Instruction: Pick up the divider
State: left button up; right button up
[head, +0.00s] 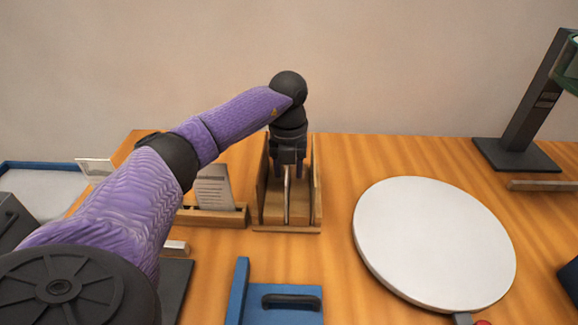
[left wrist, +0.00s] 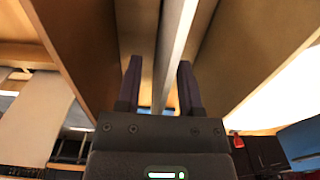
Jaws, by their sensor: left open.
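A wooden rack (head: 318,195) with upright walls stands on the table, left of centre in the head view. A thin pale upright panel, seemingly the divider (head: 286,195), stands in one of its slots; it also shows edge-on in the left wrist view (left wrist: 172,45). My left gripper (head: 289,172) points down into the rack from above. In the left wrist view its two dark fingers (left wrist: 158,75) are open, with the panel's edge running between them. I cannot tell whether either finger touches it. My right gripper is not in view.
A wooden holder with a printed card (head: 213,188) stands just left of the rack. A round white plate (head: 435,240) lies to the right. A blue tray with a black handle (head: 291,302) is in front. A dark stand (head: 520,150) is at the back right.

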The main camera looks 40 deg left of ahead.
pick_arm(q)
grip_shut()
dwell(0.4)
